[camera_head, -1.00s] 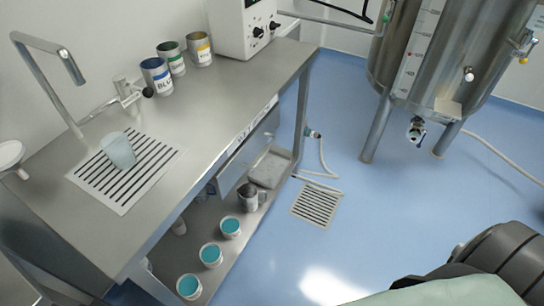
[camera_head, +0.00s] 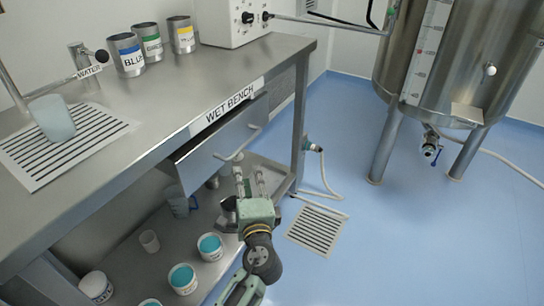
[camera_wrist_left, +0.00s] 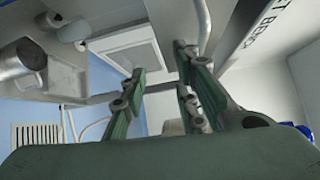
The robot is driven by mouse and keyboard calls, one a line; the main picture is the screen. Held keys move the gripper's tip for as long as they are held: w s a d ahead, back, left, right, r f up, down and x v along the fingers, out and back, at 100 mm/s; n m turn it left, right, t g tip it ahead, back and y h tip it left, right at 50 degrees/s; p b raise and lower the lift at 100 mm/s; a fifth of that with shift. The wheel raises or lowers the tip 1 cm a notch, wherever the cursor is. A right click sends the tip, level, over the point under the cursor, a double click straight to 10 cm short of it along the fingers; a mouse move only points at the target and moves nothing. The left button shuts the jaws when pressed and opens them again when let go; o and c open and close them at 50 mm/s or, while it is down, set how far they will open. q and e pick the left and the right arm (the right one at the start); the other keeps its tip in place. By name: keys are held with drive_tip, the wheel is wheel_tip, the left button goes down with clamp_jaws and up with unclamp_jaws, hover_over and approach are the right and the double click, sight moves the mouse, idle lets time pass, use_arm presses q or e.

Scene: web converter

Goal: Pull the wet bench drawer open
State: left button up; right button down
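The wet bench (camera_head: 150,105) has a metal drawer (camera_head: 222,150) under its "WET BENCH" label. The drawer front stands slightly out, with a narrow dark gap above it. Its bar handle (camera_head: 238,145) is bare in the head view. My left gripper (camera_head: 251,172) is open and empty just below the handle in the picture, fingers pointing up toward the drawer. The left wrist view shows the spread fingers (camera_wrist_left: 160,88) and a pale bar, seemingly the handle (camera_wrist_left: 203,25), beyond them; no contact is visible. My right gripper is out of view.
Several teal-filled tubs (camera_head: 183,278) and a metal jug (camera_head: 227,212) stand on the lower shelf. Colour-labelled cans (camera_head: 128,55) and a cup (camera_head: 52,118) stand on the bench.

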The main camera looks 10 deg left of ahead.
use_arm(q)
drive_tip(key=t+y+b, duration=0.1)
approach(243, 145)
drive_tip(key=w, duration=0.2)
drive_tip(key=x, duration=0.4)
drive_tip(key=a+x, duration=0.1)
drive_tip(key=x, duration=0.3)
drive_tip(key=shift+s+f, duration=0.1)
drive_tip(key=shift+f, duration=0.1)
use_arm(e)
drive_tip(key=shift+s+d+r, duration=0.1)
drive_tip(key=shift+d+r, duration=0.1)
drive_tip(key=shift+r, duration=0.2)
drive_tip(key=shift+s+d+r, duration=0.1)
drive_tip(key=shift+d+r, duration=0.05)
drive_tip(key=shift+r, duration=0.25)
use_arm(q)
drive_tip(key=shift+y, duration=0.3)
clamp_jaws()
